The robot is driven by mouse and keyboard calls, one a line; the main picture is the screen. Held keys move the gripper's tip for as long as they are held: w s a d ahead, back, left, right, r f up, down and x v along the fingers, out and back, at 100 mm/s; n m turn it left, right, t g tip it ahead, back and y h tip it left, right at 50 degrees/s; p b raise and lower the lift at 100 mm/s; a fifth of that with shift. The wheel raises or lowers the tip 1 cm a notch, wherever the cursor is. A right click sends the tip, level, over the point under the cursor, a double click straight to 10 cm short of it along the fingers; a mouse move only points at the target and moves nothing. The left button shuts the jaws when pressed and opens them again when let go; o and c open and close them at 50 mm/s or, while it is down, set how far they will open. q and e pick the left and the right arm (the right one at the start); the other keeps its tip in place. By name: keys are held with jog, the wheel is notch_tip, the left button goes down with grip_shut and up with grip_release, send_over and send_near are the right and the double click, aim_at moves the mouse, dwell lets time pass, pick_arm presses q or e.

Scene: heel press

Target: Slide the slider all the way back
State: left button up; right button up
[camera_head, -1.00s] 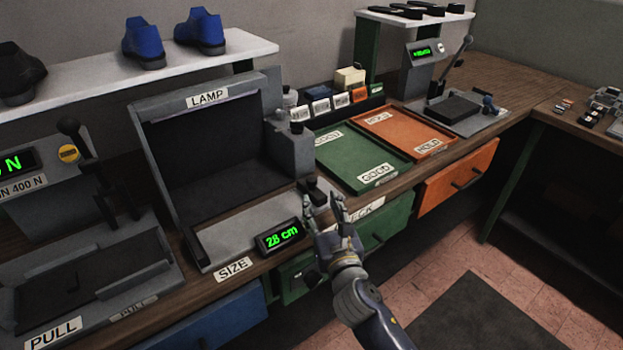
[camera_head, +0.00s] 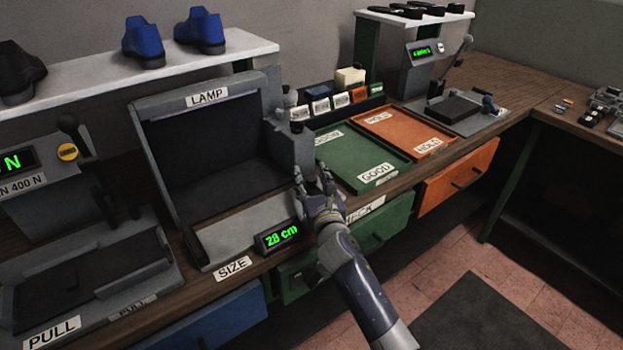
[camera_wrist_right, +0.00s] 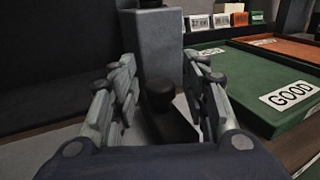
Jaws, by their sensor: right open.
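The slider is a dark block with a rounded black knob (camera_wrist_right: 160,95) in the right wrist view, standing low in front of a grey upright block (camera_wrist_right: 158,45). My right gripper (camera_head: 317,172) is open, with its fingers on both sides of the knob and gaps visible between them and it. It also shows in the right wrist view (camera_wrist_right: 160,92). In the head view the gripper hides the slider. The size display (camera_head: 278,236) reads 28 cm or 2.8 cm, just left of my right wrist. My left gripper is not in view.
The LAMP box (camera_head: 205,150) stands left of the gripper. The green GOOD tray (camera_head: 355,160) and the orange HOLD tray (camera_head: 405,130) lie to its right. A row of small boxes (camera_head: 340,100) stands behind. A drawer bench edge (camera_head: 400,190) runs along the front.

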grip_shut()
jog(key=w+d, duration=0.2)
jog(key=d, duration=0.1)
jog(key=shift+w+d+f, duration=0.15)
jog(key=shift+w+d, duration=0.05)
jog(key=shift+w, duration=0.1)
grip_release()
jog(key=shift+s, duration=0.1)
jog(key=shift+d, duration=0.25)
jog(key=shift+a, duration=0.15)
jog(key=shift+s, duration=0.4)
jog(key=v, duration=1.1)
jog(key=shift+s, duration=0.15)
